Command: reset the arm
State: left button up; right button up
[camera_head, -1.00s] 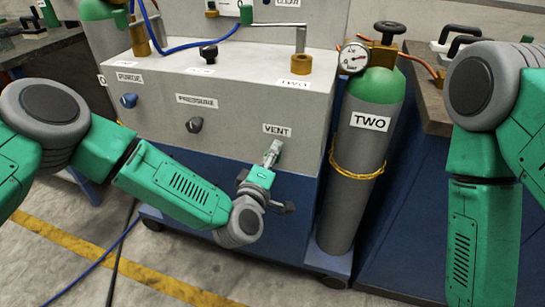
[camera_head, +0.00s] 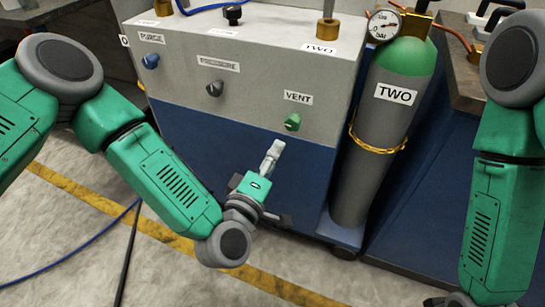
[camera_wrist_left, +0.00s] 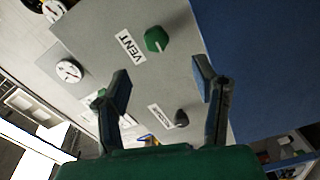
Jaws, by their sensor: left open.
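My left gripper (camera_head: 272,158) is in front of the grey and blue machine, a little below and left of the green knob (camera_head: 292,121) labelled VENT. It is open and empty, and apart from the knob. In the left wrist view the open fingers (camera_wrist_left: 161,88) point at the panel, and the green VENT knob (camera_wrist_left: 156,39) shows beyond and between them. My right arm comes in at the right edge of the head view; its gripper is out of view.
The panel also has a blue PURGE knob (camera_head: 151,61) and a dark PRESSURE knob (camera_head: 215,88). A grey and green gas cylinder (camera_head: 372,165) labelled TWO, with a gauge (camera_head: 384,25), stands right of the machine. A blue hose (camera_head: 95,245) lies on the floor.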

dwell(0.3)
pick_arm(q)
jog(key=s+a+f+m+g+p, duration=0.3)
jog(key=s+a+f+m+g, duration=0.15)
jog(key=s+f, duration=0.2)
jog(key=s+a+f+m+g+p, duration=0.2)
jog(key=s+a+f+m+g, duration=0.15)
jog(key=s+f+g, duration=0.35)
jog(key=s+a+r+m+g+y+p, duration=0.2)
jog(key=s+a+g+y, duration=0.3)
jog(key=s+a, duration=0.9)
jog(key=shift+a+m+y+p, duration=0.3)
jog(key=shift+a+m+p, duration=0.25)
jog(key=shift+a+m, duration=0.5)
jog(key=shift+a, duration=0.1)
